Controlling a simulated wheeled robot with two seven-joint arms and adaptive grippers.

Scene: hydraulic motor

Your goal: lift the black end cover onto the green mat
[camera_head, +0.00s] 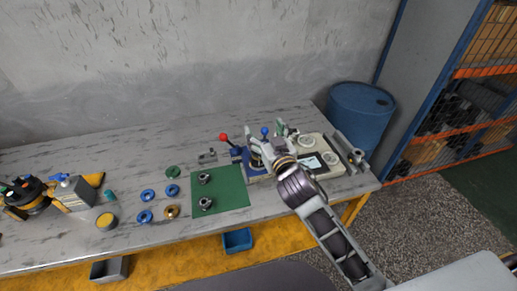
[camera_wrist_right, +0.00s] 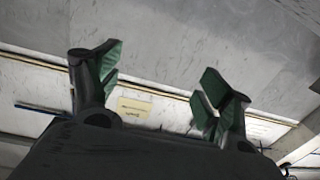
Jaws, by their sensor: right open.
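The green mat (camera_head: 232,190) lies on the table with two small dark-and-silver metal parts (camera_head: 204,179) on it. My right gripper (camera_head: 266,132) is over the blue fixture (camera_head: 238,155), to the right of the mat. In the right wrist view its green-padded fingers (camera_wrist_right: 160,92) are spread wide with nothing between them. A dark part (camera_head: 256,159) shows just below the gripper at the fixture. It is partly hidden, and I cannot tell whether it is the black end cover. My left gripper is not in view.
A red-knobbed lever (camera_head: 224,137) stands left of the gripper. A pale device (camera_head: 322,155) and metal bars (camera_head: 347,150) lie to its right. Several blue rings (camera_head: 146,194) and a bronze ring (camera_head: 171,211) lie left of the mat. A blue barrel (camera_head: 358,118) stands beyond the table.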

